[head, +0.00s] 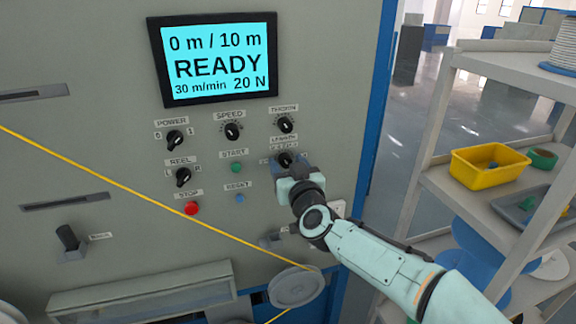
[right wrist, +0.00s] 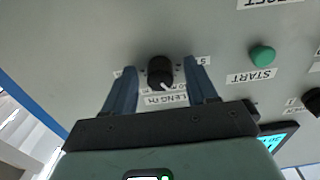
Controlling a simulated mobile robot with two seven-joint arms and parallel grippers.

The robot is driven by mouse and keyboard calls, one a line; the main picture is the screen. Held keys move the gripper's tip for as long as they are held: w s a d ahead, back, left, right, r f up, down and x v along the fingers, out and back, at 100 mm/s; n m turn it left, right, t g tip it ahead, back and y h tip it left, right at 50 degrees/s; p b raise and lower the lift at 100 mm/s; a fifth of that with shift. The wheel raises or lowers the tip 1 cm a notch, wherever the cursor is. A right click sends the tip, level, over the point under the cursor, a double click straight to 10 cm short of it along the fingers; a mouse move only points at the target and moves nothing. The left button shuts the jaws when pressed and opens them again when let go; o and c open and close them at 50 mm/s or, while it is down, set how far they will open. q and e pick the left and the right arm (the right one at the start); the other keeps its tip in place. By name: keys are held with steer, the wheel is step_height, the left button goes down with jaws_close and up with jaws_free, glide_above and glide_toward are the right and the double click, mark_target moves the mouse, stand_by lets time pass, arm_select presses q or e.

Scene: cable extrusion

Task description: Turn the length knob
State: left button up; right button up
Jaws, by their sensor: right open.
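The length knob (head: 285,159) is a small black dial on the grey panel, below the tension knob (head: 285,124). In the head view my right gripper (head: 287,168) is in front of it and partly covers it. In the right wrist view the length knob (right wrist: 160,72) shows with a white pointer mark and a LENGTH label beside it. My right gripper (right wrist: 163,85) is open, with one finger on each side of the knob and a visible gap to both. I cannot tell how deep the fingertips reach. My left gripper is not in view.
The screen (head: 219,58) reads 0 m / 10 m, READY, 30 m/min, 20 N. The green START button (head: 236,168), blue RESET button (head: 239,198) and red STOP button (head: 192,208) are left of the gripper. A yellow cable (head: 150,200) crosses the panel. Shelves with a yellow bin (head: 488,176) stand right.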

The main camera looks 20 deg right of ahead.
steer(key=c, duration=1.1)
steer(key=shift+o, duration=0.2)
steer(key=shift+m, duration=0.3)
steer(key=m, duration=0.5)
steer(key=shift+b, duration=0.4)
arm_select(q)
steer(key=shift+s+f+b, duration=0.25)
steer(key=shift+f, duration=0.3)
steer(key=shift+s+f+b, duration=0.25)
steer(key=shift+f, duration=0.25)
arm_select(e)
steer(key=m, duration=0.6)
steer(key=shift+a, duration=0.1)
